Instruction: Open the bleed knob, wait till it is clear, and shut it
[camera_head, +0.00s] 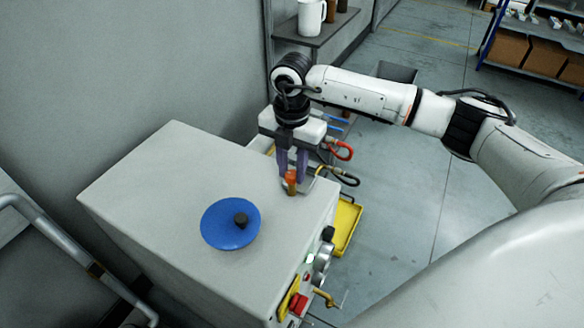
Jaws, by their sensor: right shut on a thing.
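My right gripper (291,182) points down over the far right corner of the grey cabinet top (160,175). Its dark purple fingers are shut on a small orange-brown knob or fitting (291,180), which I take to be the bleed knob. The fingers partly hide it, and I cannot tell how far it is turned. A round blue handwheel (230,224) with a black grip lies flat on the cabinet top, to the left and nearer. No flow or clear fluid is visible. My left gripper is not in view.
The cabinet's front carries a gauge (321,258), a red button (298,304) and a brass valve lever (328,298). The floor at right is clear.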

